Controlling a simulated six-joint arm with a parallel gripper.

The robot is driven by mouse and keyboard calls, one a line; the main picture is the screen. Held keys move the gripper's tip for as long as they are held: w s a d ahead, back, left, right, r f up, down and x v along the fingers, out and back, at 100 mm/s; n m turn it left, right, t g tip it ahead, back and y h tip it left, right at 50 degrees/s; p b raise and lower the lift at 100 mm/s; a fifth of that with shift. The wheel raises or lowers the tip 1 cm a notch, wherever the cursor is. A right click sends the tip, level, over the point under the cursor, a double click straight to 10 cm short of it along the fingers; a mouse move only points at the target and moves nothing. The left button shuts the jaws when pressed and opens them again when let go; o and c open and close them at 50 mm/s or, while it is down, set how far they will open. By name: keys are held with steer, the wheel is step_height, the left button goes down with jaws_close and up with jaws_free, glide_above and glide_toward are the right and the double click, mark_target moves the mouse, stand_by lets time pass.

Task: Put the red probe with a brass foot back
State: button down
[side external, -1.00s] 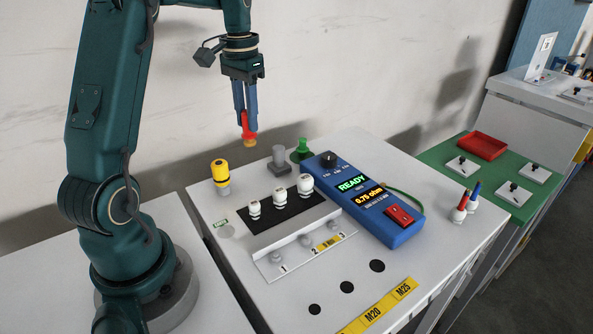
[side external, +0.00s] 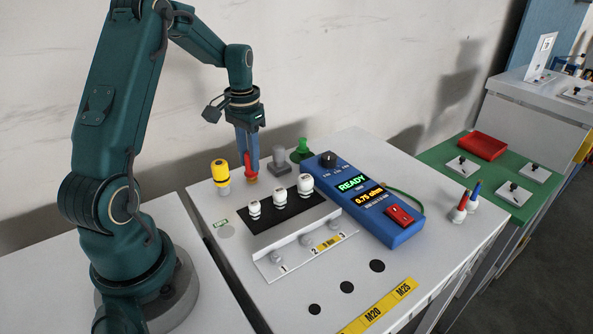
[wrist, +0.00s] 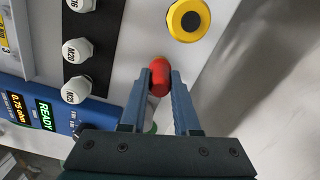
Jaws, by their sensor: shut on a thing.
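My gripper (side external: 247,172) is shut on the red probe (side external: 251,167), which is upright at table level between the yellow-topped post and the grey post. The probe's red top also shows between my fingers (wrist: 160,76) in the wrist view. Its brass foot is barely visible in the side view, and I cannot tell whether it touches the surface or a holder. The yellow-topped post (side external: 221,172) stands just left of the probe, apart from it. It shows at the upper right of the wrist view (wrist: 188,20).
A grey post (side external: 281,160) and a green knob (side external: 302,147) stand to the right. Several white fittings (side external: 280,197) stand on a black strip in front. The blue meter (side external: 370,200) reads READY and 0.75 ohm. The front of the white table (side external: 330,280) has open room around dark holes.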

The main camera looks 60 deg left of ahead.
steer(key=shift+f, duration=0.1)
steer(key=c, duration=0.6)
jaws_free()
steer(key=shift+c, duration=0.2)
step_height(320, 180, up, 11)
steer(key=shift+f, duration=0.15)
steer(key=s+d+r+m+t, duration=0.15)
steer(key=d+r, duration=0.35)
steer(key=d, duration=0.6)
steer(key=s+d+f+m+t, duration=0.1)
steer(key=s+d+f+t, duration=0.2)
steer(key=s+d, duration=0.6)
steer(key=shift+s+d+f+t, duration=0.3)
steer(key=shift+d+f+t, duration=0.05)
steer(key=shift+d+t, duration=0.2)
